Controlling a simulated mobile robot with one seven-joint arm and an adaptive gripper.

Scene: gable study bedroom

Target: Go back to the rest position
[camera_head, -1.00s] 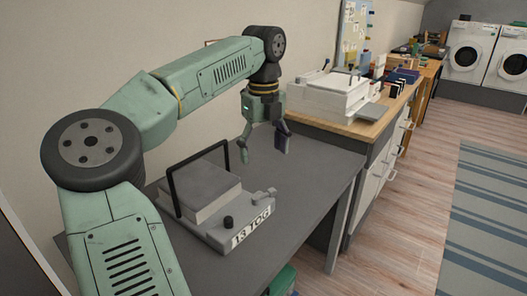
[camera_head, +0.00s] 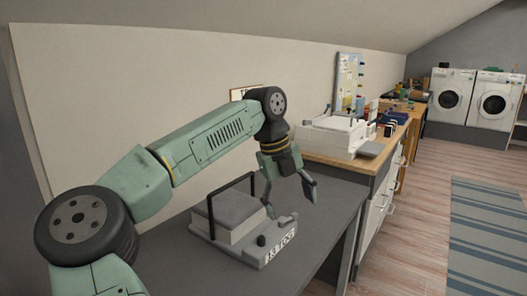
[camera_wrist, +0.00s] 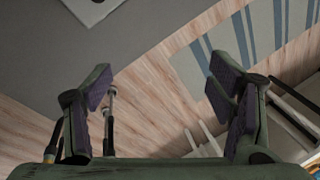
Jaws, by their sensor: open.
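My gripper (camera_head: 290,202) is open and empty in the head view. It hangs from my green arm above the dark grey table, beside the grey device marked "13 TOG" (camera_head: 240,230) with its black bar frame. In the wrist view my gripper (camera_wrist: 165,100) has its two purple-padded fingers spread wide, with nothing between them. Behind the fingers the wrist view shows wooden floor, a striped rug and part of the dark table.
The dark grey table (camera_head: 330,205) has bare surface right of the device. A wooden counter (camera_head: 340,163) with a white sink-like unit (camera_head: 332,138) adjoins it. A striped rug (camera_head: 485,230) lies on the floor at right. Washing machines (camera_head: 452,96) stand at the back.

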